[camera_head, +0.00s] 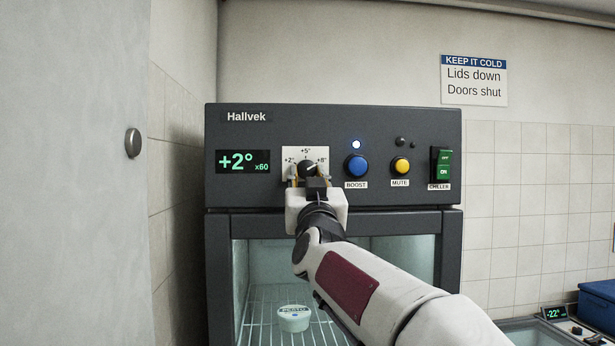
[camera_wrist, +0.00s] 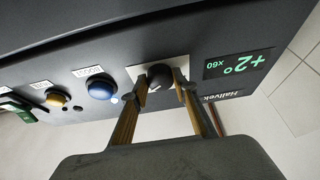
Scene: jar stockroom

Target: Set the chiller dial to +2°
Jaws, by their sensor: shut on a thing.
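The chiller dial (camera_head: 307,167) is a round black knob on a white plate marked +2°, +5° and +8°. A pale mark on the knob appears to point up and right, toward the +8° side. My gripper (camera_head: 308,173) is at the dial, one finger on each side of it, and is shut on it. In the wrist view the dial (camera_wrist: 160,76) sits between the fingertips (camera_wrist: 162,84), and the picture is turned nearly upside down. The green display (camera_head: 243,161) left of the dial reads +2° and x60. Part of the dial plate is hidden by my fingers.
Right of the dial are a blue BOOST button (camera_head: 356,166), a yellow MUTE button (camera_head: 400,166) and a green CHILLER switch (camera_head: 441,165). A lit lamp (camera_head: 356,144) is above BOOST. Below, a white tub (camera_head: 294,319) stands on a wire shelf behind glass.

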